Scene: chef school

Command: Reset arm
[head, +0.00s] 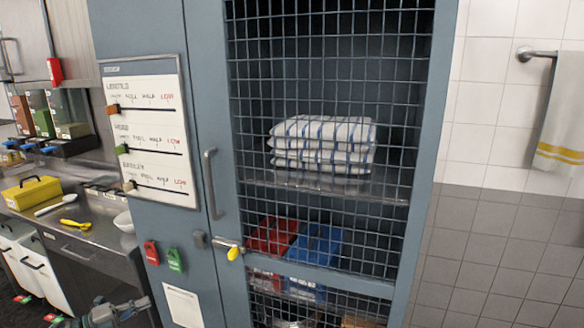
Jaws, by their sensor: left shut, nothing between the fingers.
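My left gripper (118,311) shows at the bottom left edge of the head view, low in front of the blue cabinet's left side. It is shut and holds nothing; part of it is cut off by the frame's lower edge. My right gripper is not in view.
A tall blue cabinet (205,100) with a closed mesh door stands ahead. Folded striped towels (322,145), a red box (272,236) and a blue box (315,245) sit inside. At left, a steel counter (95,215) carries a yellow toolbox (32,192). A towel rail (535,54) is at right.

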